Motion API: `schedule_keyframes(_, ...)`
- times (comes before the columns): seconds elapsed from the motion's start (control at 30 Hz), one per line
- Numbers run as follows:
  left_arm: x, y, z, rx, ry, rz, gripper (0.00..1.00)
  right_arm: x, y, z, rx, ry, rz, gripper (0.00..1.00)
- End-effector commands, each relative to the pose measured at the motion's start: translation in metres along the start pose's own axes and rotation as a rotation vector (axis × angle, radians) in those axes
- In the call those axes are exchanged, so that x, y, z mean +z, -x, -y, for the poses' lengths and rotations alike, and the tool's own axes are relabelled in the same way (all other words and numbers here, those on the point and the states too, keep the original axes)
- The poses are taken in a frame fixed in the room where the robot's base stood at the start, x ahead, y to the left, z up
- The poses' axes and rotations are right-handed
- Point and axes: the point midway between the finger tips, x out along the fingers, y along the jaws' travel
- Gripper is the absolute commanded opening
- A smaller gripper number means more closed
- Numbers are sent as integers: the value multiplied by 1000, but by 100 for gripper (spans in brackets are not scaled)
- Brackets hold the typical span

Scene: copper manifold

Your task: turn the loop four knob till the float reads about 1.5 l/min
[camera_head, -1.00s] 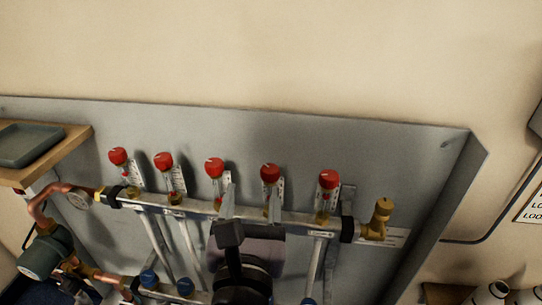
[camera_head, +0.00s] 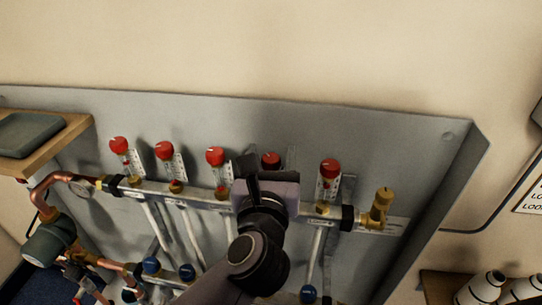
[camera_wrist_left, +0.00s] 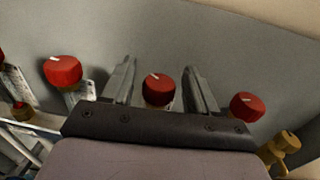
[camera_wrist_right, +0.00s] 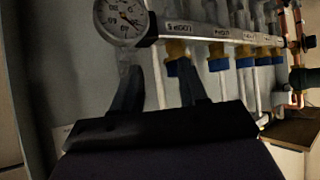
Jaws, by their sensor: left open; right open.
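The loop four knob (camera_head: 271,160) is the red cap fourth from the left on the upper manifold bar. My left gripper (camera_head: 270,172) is open around it. In the left wrist view, the knob (camera_wrist_left: 158,88) stands between the two open fingers (camera_wrist_left: 160,85), with a visible gap on each side and its white mark pointing up and left. Loop four's sight tube and float are hidden behind my left gripper in the head view, so no reading shows. My right gripper (camera_wrist_right: 158,88) is open and empty near the lower manifold bar.
Similar red knobs stand on both sides, the nearest being loop three (camera_head: 215,156) and loop five (camera_head: 330,168). A brass fitting (camera_head: 380,207) ends the upper bar (camera_head: 170,196). A dial gauge (camera_wrist_right: 120,20) is close to my right gripper. A wooden shelf (camera_head: 75,135) is at left.

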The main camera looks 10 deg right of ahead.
Motion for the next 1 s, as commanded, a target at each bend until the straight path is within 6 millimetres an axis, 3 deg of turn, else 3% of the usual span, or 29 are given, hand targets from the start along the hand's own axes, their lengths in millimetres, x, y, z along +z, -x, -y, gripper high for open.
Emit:
schedule_keyframes(0.17, 0, 0, 0, 0, 0, 0, 58, 0, 0, 0, 0, 0, 0, 43)
schedule_keyframes(0.33, 0, 0, 0, 0, 0, 0, 9, 0, 0, 0, 0, -1, 0, 43)
schedule_keyframes(1.0, -1, 0, 0, -45, -1, -1, 9, -11, 8, 0, 0, -2, 0, 43)
